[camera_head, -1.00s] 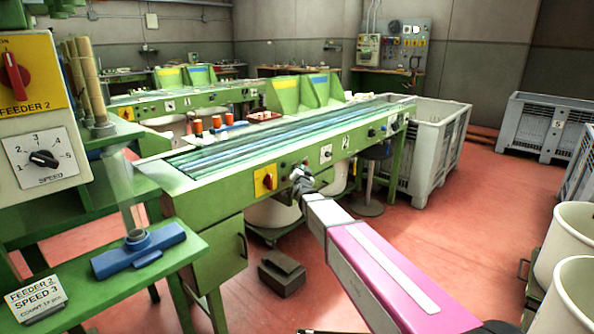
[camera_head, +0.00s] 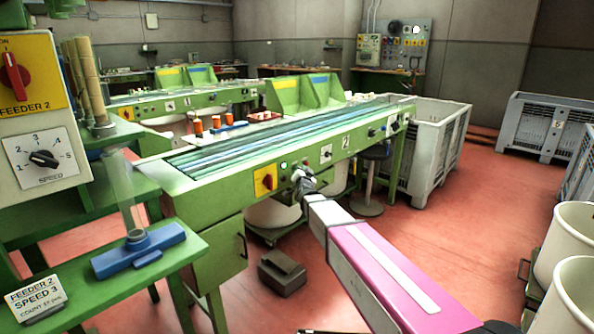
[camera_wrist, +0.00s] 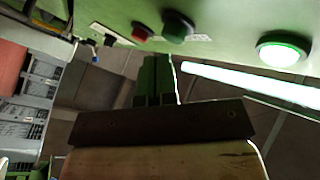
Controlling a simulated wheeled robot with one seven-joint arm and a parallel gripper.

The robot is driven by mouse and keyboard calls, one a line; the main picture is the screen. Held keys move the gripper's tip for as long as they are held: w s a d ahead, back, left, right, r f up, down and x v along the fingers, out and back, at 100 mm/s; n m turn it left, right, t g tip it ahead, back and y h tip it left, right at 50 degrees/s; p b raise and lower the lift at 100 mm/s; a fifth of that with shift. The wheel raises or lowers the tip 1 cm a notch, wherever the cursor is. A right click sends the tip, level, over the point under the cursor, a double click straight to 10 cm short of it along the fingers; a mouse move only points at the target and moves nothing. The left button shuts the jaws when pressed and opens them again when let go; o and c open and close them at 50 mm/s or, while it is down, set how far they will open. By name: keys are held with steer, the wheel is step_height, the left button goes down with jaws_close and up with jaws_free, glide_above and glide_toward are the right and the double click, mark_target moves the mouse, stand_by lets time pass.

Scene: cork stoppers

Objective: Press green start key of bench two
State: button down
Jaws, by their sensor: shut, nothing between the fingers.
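Bench two (camera_head: 215,190) is a long green bench with blue-grey belts and a "2" on its front panel. In the wrist view its panel shows a green key (camera_wrist: 177,25), a red key (camera_wrist: 141,31) beside it, and a round lamp (camera_wrist: 283,50) glowing whitish green. The lit lamp also shows in the head view (camera_head: 283,165). My gripper (camera_head: 302,178) is at the panel front, just right of the lamp, and hides part of the key area. In the wrist view my gripper (camera_wrist: 157,60) is shut and empty, its tips close to the green key; I cannot tell whether they touch.
A yellow plate with a red switch (camera_head: 265,180) is left of the lamp. A feeder box (camera_head: 30,110) and green stand (camera_head: 180,255) are at the left. A dark step-like block (camera_head: 282,272) lies on the floor. Pale tubs (camera_head: 570,290) stand at the right; red floor (camera_head: 440,240) is open between.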

steer(key=shift+s+d, duration=0.15)
steer(key=shift+d, duration=0.05)
steer(key=s+d, duration=0.1)
steer(key=d, duration=0.1)
steer(key=s+d, duration=0.2)
stand_by(0.6)
stand_by(0.5)
steer(key=s+d+f+n+g, duration=0.5)
steer(key=s+d+f+g, duration=0.55)
steer(key=s+f, duration=0.4)
steer(key=s+d+f+g, duration=0.2)
steer(key=s+d+g, duration=0.1)
steer(key=s, duration=0.3)
steer(key=s+d+f+g+h, duration=0.1)
steer(key=s+d+f+g, duration=0.1)
steer(key=s, duration=0.4)
steer(key=s+d+f+n+g+h, duration=0.1)
steer(key=s+d+f+g, duration=0.2)
steer(key=s+d, duration=0.3)
steer(key=shift+d+g, duration=0.25)
steer(key=shift+g, duration=0.2)
